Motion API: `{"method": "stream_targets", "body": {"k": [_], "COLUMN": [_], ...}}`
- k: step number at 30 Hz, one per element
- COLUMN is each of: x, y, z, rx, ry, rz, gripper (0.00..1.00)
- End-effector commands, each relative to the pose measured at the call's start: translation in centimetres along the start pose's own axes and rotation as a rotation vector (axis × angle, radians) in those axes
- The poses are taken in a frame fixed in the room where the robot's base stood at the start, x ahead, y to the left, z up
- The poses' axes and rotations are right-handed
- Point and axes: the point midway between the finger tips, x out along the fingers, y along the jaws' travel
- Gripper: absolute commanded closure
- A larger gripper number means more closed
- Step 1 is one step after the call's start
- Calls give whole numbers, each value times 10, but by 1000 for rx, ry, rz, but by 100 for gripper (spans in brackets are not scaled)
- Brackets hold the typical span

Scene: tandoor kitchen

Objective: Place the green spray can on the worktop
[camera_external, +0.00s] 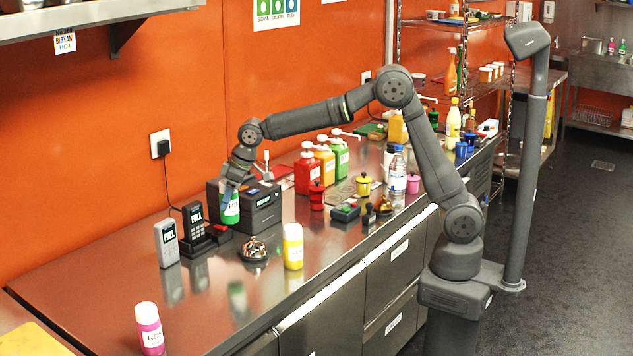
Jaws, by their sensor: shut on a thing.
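The green spray can (230,212) is upright at the left part of the steel worktop (225,305), in front of a dark box-shaped device. My gripper (231,192) points down over the can and is shut on its upper part. The can's top is hidden by my gripper.
A black printer-like box (262,208) stands close beside the can. Handsets (194,222), a bell (253,249), a yellow can (293,246) and a pink can (149,328) stand nearby. Pump bottles (308,168) are farther back. The front left worktop is mostly clear.

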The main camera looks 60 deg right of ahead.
Motion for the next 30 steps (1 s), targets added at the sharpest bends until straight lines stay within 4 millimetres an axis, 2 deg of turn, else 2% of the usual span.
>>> {"method": "stream_targets", "body": {"k": [8,10,24,30], "x": [-6,-13,-111,-109], "y": [4,4,4,46], "z": [-1,-4,-44,-41], "rx": [-1,-1,0,57], "ry": [3,5,6,1], "rz": [0,0,0,24], "gripper": [79,79,79,79]}}
